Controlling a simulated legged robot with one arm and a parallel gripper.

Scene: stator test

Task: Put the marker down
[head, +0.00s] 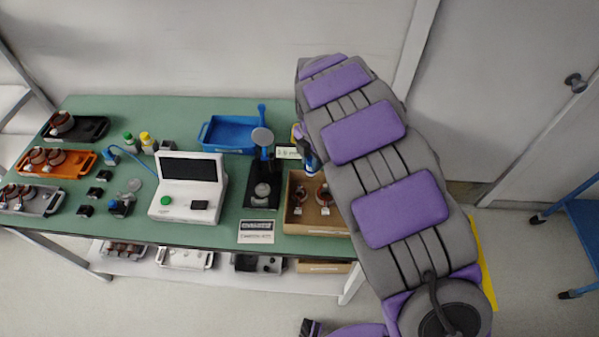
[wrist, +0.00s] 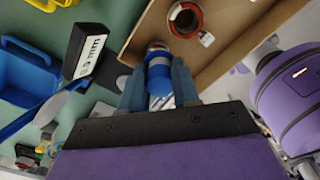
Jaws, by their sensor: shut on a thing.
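In the wrist view, a blue marker (wrist: 158,72) with a pale end stands between the two grey-blue fingers of my gripper (wrist: 157,86). The fingers are shut on it. It is beside the wall of a cardboard box (wrist: 222,62); I cannot tell whether it touches the box or the table. In the head view my arm hides most of the gripper. A small blue part of the marker (head: 311,166) shows at the arm's left edge, above the cardboard box (head: 290,222) at the right end of the green table (head: 110,222).
The cardboard box holds copper-ringed stators (head: 323,193). A black stand (head: 262,190), a blue tray (head: 230,133) and a black label block (wrist: 85,52) are near the gripper. A white tester (head: 182,205) stands mid-table. Orange (head: 77,168) and other trays fill the left end.

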